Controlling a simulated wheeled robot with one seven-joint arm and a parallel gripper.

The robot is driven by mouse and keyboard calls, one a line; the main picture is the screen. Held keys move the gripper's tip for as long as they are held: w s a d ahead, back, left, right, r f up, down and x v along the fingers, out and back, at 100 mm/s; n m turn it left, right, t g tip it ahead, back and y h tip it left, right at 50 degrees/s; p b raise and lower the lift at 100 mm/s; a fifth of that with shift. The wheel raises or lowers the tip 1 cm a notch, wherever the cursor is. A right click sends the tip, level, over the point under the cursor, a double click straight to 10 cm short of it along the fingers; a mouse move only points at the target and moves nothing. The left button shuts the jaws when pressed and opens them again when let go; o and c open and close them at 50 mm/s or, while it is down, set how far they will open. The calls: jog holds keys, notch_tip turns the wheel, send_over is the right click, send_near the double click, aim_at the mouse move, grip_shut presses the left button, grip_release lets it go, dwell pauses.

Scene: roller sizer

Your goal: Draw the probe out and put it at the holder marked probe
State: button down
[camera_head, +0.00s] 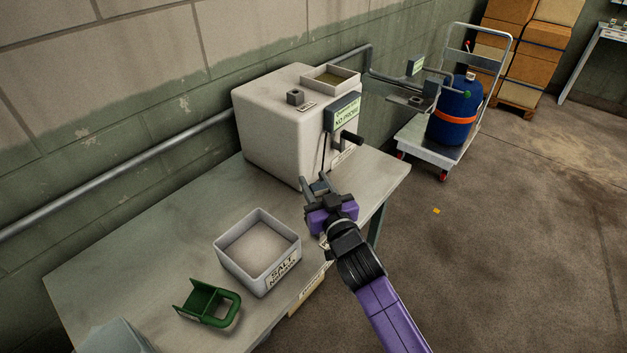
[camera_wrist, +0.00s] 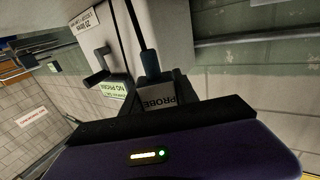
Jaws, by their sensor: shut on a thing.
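My gripper (camera_head: 319,186) is in front of the cream machine (camera_head: 268,125), above the table's right part. It is shut on the probe (camera_wrist: 150,66), a dark thin rod with a grey block lettered PROBE between the fingers. In the head view the rod shows as a thin dark line rising from the fingers past the machine's front. A sign (camera_head: 346,114) on the machine reads NO PROBE; it also shows in the wrist view (camera_wrist: 115,90). A small dark block (camera_head: 295,97) stands on the machine top beside a label too small to read. I cannot tell which place is the holder.
A dark crank handle (camera_head: 347,139) sticks out of the machine's front near my gripper. A shallow tray (camera_head: 347,77) is on its top. A grey salt bin (camera_head: 257,226) and a green scoop (camera_head: 208,302) stand on the table (camera_head: 145,235). A trolley (camera_head: 425,140) carries a blue drum.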

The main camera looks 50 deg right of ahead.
notch_tip(320, 180, down, 6)
jog(key=b, duration=0.6)
jog(key=shift+s+r, duration=0.1)
jog(key=shift+f+b, duration=2)
jog(key=shift+b, duration=0.4)
dwell(1.7)
jog(key=c, duration=0.9)
grip_release()
jog(key=shift+r, duration=0.1)
jog(key=shift+o, duration=0.2)
jog(key=shift+b+v, duration=0.6)
jog(key=shift+v, duration=3.35)
